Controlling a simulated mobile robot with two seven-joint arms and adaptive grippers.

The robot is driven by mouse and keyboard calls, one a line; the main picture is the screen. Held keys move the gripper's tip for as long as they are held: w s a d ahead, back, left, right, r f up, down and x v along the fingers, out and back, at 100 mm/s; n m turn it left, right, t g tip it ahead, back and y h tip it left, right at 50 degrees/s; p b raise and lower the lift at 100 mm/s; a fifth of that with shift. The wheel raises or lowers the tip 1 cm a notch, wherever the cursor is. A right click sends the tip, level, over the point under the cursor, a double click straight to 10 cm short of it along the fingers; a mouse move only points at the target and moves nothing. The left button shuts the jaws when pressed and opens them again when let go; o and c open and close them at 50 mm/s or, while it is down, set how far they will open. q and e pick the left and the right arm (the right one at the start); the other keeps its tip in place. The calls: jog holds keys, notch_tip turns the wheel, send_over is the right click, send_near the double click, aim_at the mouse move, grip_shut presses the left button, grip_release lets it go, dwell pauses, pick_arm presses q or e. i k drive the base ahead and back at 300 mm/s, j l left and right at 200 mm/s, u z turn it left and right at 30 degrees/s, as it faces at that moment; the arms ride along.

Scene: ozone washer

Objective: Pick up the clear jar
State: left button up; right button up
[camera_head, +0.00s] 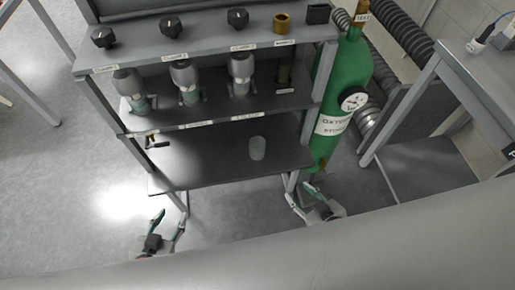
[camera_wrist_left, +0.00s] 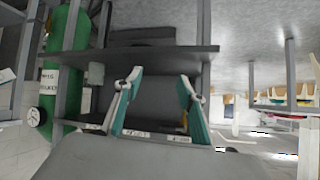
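A pale translucent shape that looks like the jar shows in the left wrist view (camera_wrist_left: 96,73), beside the green tank; that view appears upside down. My left gripper (camera_head: 170,220) is open and empty, in front of and below the shelf's left part, well apart from the jar. Its spread fingers show in the left wrist view (camera_wrist_left: 158,82). My right gripper (camera_head: 308,199) is open and empty, in front of the shelf's right end near the tank.
A green oxygen cylinder (camera_head: 338,100) with a gauge stands right of the rack. The middle shelf (camera_head: 215,116) above the jar holds several grey fittings. Black knobs (camera_head: 171,28) line the top. A bench (camera_head: 465,80) stands right.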

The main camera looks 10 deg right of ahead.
aim_at(256, 144)
jog(key=k+l, duration=0.1)
jog(key=l, duration=0.35)
jog(key=k+l, duration=0.1)
jog(key=l, duration=0.35)
jog(key=k+l, duration=0.1)
jog(key=l, duration=0.3)
jog(key=k+l, duration=0.1)
jog(key=l, duration=0.35)
jog(key=i+j, duration=0.25)
jog(key=i, duration=0.2)
jog(key=u, duration=0.05)
